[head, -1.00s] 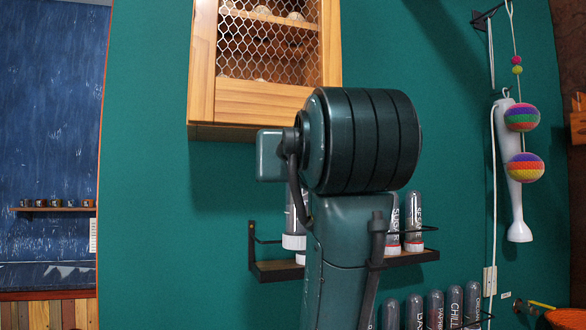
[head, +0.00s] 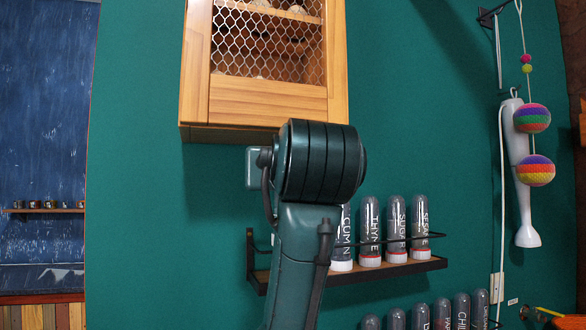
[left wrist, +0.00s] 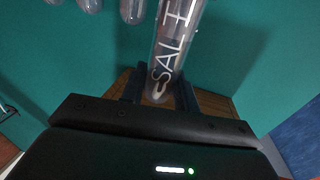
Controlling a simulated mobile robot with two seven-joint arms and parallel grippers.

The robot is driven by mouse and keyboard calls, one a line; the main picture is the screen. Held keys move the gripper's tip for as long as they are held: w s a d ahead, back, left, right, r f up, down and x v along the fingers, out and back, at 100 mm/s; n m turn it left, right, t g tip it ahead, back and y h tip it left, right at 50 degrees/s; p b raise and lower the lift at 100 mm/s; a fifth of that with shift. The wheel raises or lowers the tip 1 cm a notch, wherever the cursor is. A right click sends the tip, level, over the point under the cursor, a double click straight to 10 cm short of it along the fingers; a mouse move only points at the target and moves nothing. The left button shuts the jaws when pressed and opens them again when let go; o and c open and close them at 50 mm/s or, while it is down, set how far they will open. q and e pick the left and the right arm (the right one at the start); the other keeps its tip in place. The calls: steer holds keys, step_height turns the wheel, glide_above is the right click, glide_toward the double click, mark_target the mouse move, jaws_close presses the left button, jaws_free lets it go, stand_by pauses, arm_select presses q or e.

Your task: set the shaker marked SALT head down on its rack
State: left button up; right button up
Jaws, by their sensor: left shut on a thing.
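The clear shaker marked SALT (left wrist: 170,48) stands between the fingers of my left gripper (left wrist: 158,92) in the left wrist view. The gripper is shut on it near its rounded end, and its other end runs out of the frame. In the head view my left arm covers the gripper and this shaker. The black-railed wooden rack (head: 400,268) is on the green wall behind the arm. Several shakers stand in it with caps down, including THYME (head: 370,230), SUGAR (head: 396,228) and SESAME (head: 421,226). The rack's middle left is hidden. My right gripper is not in view.
A wooden cabinet with wire mesh (head: 268,100) hangs above the rack. More shakers (head: 441,313) stand in a row below. A white hand blender (head: 520,185) and striped balls (head: 536,170) hang at the right. The rack's visible left end (head: 261,281) is bare.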

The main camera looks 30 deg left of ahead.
arm_select(q)
steer(key=s+a+x, duration=0.1)
steer(key=x, duration=0.5)
step_height(320, 180, down, 6)
steer(key=b, duration=0.4)
steer(key=shift+w+r, duration=0.15)
steer(key=shift+r, duration=0.05)
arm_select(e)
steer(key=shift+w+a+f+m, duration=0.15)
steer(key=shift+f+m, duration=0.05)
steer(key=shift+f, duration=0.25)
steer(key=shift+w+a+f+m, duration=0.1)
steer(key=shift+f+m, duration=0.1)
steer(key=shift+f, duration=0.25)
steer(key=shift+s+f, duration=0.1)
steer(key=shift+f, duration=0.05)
arm_select(q)
steer(key=shift+f, duration=0.35)
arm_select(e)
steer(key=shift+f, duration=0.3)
arm_select(q)
steer(key=o, duration=1)
steer(key=shift+o, duration=0.2)
